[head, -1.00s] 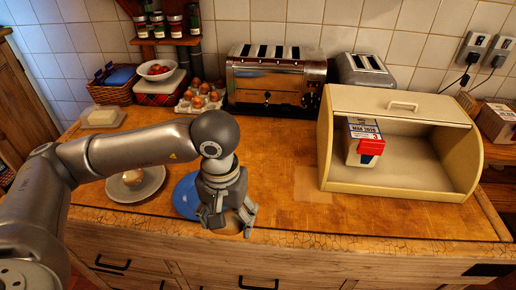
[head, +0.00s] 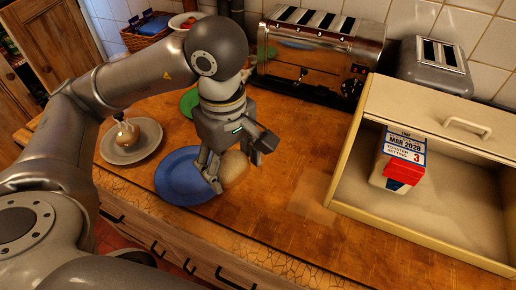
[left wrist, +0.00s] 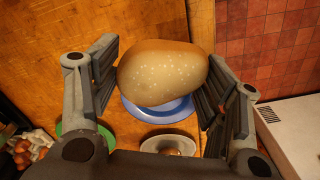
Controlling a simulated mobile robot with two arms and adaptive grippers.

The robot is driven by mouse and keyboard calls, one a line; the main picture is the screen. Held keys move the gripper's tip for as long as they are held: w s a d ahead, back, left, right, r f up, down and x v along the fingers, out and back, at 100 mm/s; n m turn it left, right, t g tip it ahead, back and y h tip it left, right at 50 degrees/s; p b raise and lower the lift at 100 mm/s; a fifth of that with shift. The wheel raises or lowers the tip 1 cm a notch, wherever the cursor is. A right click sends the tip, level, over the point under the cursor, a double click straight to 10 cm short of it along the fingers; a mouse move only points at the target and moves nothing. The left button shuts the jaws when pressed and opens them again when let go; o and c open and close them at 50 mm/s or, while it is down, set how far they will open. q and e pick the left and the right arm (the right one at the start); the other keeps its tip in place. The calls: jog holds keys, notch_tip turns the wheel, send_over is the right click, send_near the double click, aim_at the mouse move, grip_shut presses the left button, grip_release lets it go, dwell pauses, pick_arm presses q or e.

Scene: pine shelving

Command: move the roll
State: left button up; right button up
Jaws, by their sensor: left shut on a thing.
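The roll (head: 235,168) is round and golden-brown with pale specks on its crust. My left gripper (head: 238,165) is shut on it, with one finger on either side. In the left wrist view the roll (left wrist: 163,72) sits between the two finger pads, and the blue plate (left wrist: 160,108) shows behind it, smaller. In the head view the roll is beside the right edge of the blue plate (head: 183,178); the height of the gap beneath it is hard to tell. My right gripper is in no view.
An open cream bread bin (head: 430,225) stands at right with a labelled carton (head: 400,160) inside. A grey plate (head: 118,153) holds a round brownish item. A green plate (head: 188,102) is partly hidden by my arm. Toasters (head: 315,58) line the back. The counter between roll and bin is clear.

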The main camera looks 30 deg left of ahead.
pick_arm(q)
jog(key=w+f+p, duration=0.1)
jog(key=w+f, duration=0.2)
jog(key=w, duration=0.1)
jog(key=w+a+f+p, duration=0.1)
jog(key=w+f, duration=0.1)
jog(key=w, duration=0.2)
jog(key=w+f+p, duration=0.1)
jog(key=w+f, duration=0.2)
jog(key=w, duration=0.1)
jog(key=shift+w+a+f, duration=0.2)
jog(key=shift+a+f, duration=0.1)
jog(key=shift+a, duration=0.1)
jog(key=shift+w+f, duration=0.3)
jog(key=shift+f, duration=0.05)
notch_tip(320, 180, down, 3)
jog(key=shift+w+f+p, duration=0.15)
jog(key=shift+p, duration=0.2)
jog(key=shift+f, duration=0.25)
jog(key=o, duration=0.6)
jog(key=shift+b, duration=0.3)
jog(key=shift+c, duration=0.2)
jog(key=o, duration=0.5)
jog(key=shift+c, duration=0.2)
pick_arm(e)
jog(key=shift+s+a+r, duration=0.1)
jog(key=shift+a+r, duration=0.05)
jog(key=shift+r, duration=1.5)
